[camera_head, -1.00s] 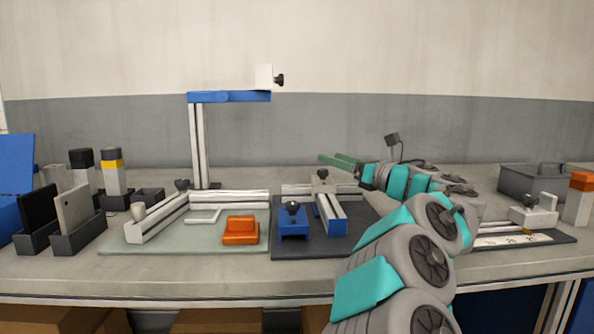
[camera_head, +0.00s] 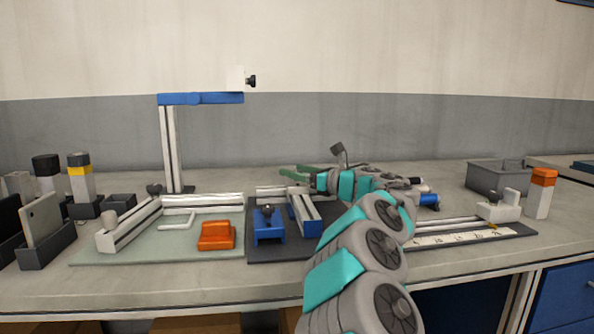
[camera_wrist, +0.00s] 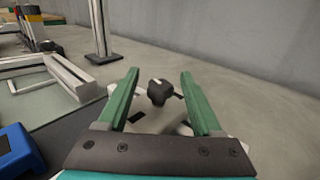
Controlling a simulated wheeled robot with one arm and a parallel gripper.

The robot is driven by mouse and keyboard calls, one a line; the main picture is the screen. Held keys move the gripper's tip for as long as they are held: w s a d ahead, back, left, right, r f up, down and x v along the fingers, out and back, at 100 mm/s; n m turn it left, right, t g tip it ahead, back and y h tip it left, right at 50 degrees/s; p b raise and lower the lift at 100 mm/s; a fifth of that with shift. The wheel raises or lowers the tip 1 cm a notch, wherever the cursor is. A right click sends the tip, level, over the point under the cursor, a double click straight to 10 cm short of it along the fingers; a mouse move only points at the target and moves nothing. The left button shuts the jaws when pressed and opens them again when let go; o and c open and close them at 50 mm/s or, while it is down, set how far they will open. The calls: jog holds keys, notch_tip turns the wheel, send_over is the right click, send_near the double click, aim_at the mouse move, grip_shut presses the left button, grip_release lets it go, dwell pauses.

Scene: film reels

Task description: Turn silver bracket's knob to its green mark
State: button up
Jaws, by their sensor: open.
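A black lobed knob (camera_wrist: 160,92) with a white pointer line shows in the wrist view, between my gripper's fingers. Pale metal, seemingly the silver bracket (camera_wrist: 180,128), shows in part below it, with dark marks beside the knob. No green mark can be made out. My gripper (camera_wrist: 158,82) has two green fingers, open, one on each side of the knob with gaps; contact is not visible. In the head view my gripper (camera_head: 294,172) is over the back of the dark mat, and its fingers and wrist hide the knob there.
A blue clamp block (camera_head: 269,225) and a blue-sided rail (camera_head: 304,212) share the dark mat (camera_head: 262,250). An orange block (camera_head: 216,236) lies on the green mat to the left. A tall post with a blue arm (camera_head: 201,98) stands behind. A ruler slide (camera_head: 465,237) is at right.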

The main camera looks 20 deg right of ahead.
grip_shut()
dwell(0.5)
